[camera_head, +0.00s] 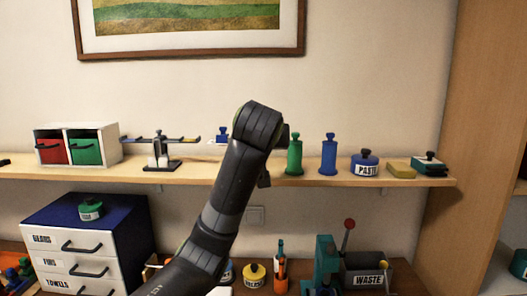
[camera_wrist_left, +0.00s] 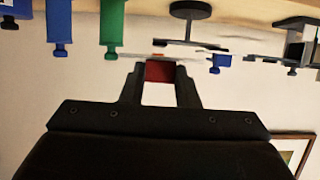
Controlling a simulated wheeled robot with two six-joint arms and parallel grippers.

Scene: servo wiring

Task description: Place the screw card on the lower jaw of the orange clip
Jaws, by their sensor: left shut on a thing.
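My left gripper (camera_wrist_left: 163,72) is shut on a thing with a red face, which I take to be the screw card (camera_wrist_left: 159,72). Its red part fills the space between the fingertips, and a thin pale edge shows just beyond them. In the head view my left arm reaches up in front of the shelf, and its wrist hides the gripper and the card. I cannot make out the orange clip for sure in either view; part of the shelf is behind my arm. My right gripper is not in view.
The wooden shelf (camera_head: 200,173) carries a white drawer box (camera_head: 108,133), a balance (camera_head: 161,153), green (camera_head: 295,157) and blue (camera_head: 328,157) weights, and a PASTE pot (camera_head: 365,165). Below stand a labelled drawer cabinet (camera_head: 45,222) and a WASTE bin (camera_head: 367,279).

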